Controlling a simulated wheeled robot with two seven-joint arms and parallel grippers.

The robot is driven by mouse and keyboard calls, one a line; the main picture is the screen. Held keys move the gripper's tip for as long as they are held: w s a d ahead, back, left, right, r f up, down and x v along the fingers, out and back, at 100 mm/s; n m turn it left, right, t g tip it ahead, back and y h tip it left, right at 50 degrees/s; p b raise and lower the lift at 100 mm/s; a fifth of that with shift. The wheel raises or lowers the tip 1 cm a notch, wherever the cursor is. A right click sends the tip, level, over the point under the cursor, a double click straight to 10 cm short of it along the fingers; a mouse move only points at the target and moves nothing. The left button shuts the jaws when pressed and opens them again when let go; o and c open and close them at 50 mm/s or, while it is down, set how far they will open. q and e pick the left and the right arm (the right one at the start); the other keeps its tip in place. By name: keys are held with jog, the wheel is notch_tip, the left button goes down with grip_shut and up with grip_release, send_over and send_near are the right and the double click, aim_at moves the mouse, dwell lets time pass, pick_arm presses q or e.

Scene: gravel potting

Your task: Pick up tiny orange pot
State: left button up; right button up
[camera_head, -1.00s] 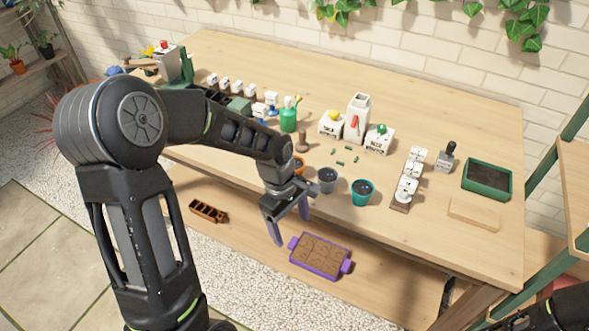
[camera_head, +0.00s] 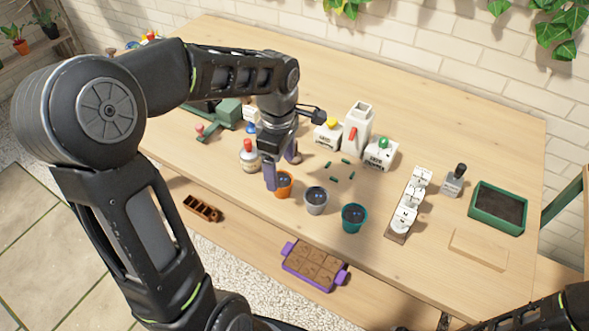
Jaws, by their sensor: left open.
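The tiny orange pot (camera_head: 284,186) stands upright on the wooden table near its front edge, with dark fill inside. It is the leftmost of a row of three pots, beside a grey pot (camera_head: 316,200) and a teal pot (camera_head: 354,217). My left gripper (camera_head: 281,170) is open and points down at the orange pot. One finger is at the pot's left side and the other is behind it. I cannot tell whether either finger touches it. My right arm shows only as a dark part at the bottom right corner; its gripper is out of view.
A white bottle with a red cap (camera_head: 249,156) stands just left of my gripper. White containers (camera_head: 379,153) are behind the pots, with small green pieces between. A white-cupped rack (camera_head: 408,205) and green tray (camera_head: 497,208) are right. A purple tray (camera_head: 314,265) is on the lower shelf.

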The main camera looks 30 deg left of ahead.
aim_at(281, 179)
pick_arm(q)
jog(key=shift+w, duration=0.35)
jog(key=shift+s+r, duration=0.1)
jog(key=shift+s, duration=0.15)
jog(key=shift+w+f, duration=0.1)
jog(key=shift+f, duration=1.25)
notch_tip(281, 179, down, 5)
jog(key=shift+a+f+p, duration=0.1)
jog(key=shift+f+p, duration=0.05)
jog(key=shift+p, duration=0.4)
jog(key=shift+c, duration=0.3)
jog(key=c, duration=1.5)
jog(key=shift+o, duration=0.2)
